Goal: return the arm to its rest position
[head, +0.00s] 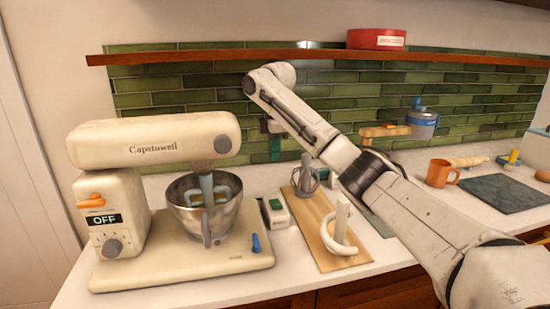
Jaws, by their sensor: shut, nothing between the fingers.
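My arm reaches in from the lower right, up across the counter to a bend in front of the green tiles. Its far end turns down there. My gripper (275,148) is small and dark at that end, partly hidden by the arm link. It is shut, and I see nothing held in it. It hangs in front of the tiled wall, above the back of the counter, right of the stand mixer (150,140) and apart from it.
The mixer's steel bowl (179,217) sits below its head. A wooden board (318,245) with a whisk (305,180) and a white hook (341,235) lies beside it. An orange mug (438,173) and dark slab (503,192) are right. A shelf (230,56) runs above.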

